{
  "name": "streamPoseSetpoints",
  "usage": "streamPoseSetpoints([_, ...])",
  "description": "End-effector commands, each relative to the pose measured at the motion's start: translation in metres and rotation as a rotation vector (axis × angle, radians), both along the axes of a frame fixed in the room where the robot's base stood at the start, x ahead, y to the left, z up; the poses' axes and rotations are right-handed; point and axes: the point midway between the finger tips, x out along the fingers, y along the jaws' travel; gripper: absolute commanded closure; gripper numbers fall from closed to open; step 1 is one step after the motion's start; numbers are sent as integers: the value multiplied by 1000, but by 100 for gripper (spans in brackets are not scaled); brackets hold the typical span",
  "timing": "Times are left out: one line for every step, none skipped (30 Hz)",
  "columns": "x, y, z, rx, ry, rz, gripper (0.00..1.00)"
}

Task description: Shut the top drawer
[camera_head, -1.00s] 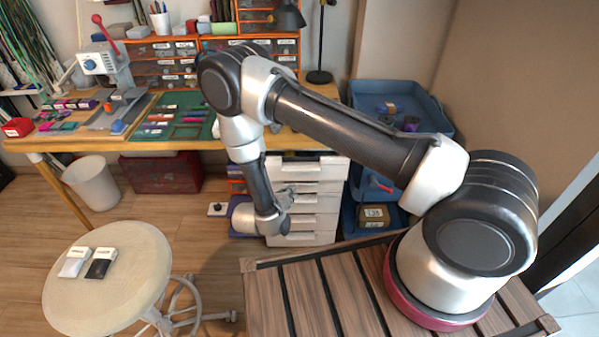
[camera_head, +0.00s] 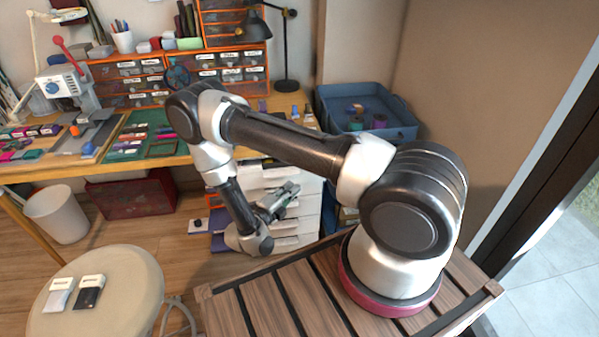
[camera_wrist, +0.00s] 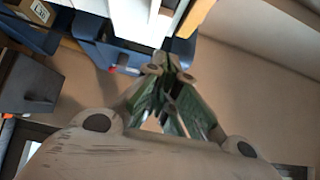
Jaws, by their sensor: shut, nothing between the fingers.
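The white drawer unit (camera_head: 308,206) stands under the right end of the workbench. My arm covers part of its front. Its top drawer (camera_head: 300,171) shows as a pale band just under the bench top; how far it stands out I cannot tell. My gripper (camera_head: 291,187) is in front of the upper drawers, pointing right and slightly up. It is shut and empty. In the wrist view the closed fingers (camera_wrist: 168,64) are just below a white part of the unit (camera_wrist: 140,22); whether they touch it I cannot tell.
The workbench (camera_head: 60,172) holds tools and small parts. Blue bins (camera_head: 365,108) stand right of the drawers. A round stool (camera_head: 125,290) with two small packets stands at the left front, and a white bin (camera_head: 57,214) behind it. Some floor is open between stool and drawers.

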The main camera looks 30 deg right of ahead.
Motion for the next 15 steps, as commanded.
streamPoseSetpoints([4, -11, 0, 1, 0, -7, 100])
streamPoseSetpoints([8, -17, 0, 1, 0, -7, 100])
streamPoseSetpoints([12, -25, 0, 0, -1, -7, 100])
streamPoseSetpoints([15, -31, 0, 1, 0, -7, 100])
streamPoseSetpoints([18, -36, 0, 2, -1, -7, 100])
streamPoseSetpoints([22, -44, 0, 2, -1, -7, 100])
streamPoseSetpoints([26, -50, 0, 2, -1, -6, 100])
streamPoseSetpoints([29, -55, 0, 2, -1, -6, 100])
streamPoseSetpoints([32, -62, 0, 2, -1, -6, 100])
streamPoseSetpoints([35, -66, 0, 3, -2, -5, 100])
streamPoseSetpoints([42, -66, 0, 4, -5, -3, 100])
streamPoseSetpoints([48, -67, 0, 3, -4, -2, 100])
streamPoseSetpoints([52, -68, 0, 4, -5, -1, 100])
streamPoseSetpoints([56, -69, 0, 4, -5, -1, 100])
streamPoseSetpoints([60, -70, 0, 3, -3, -1, 100])
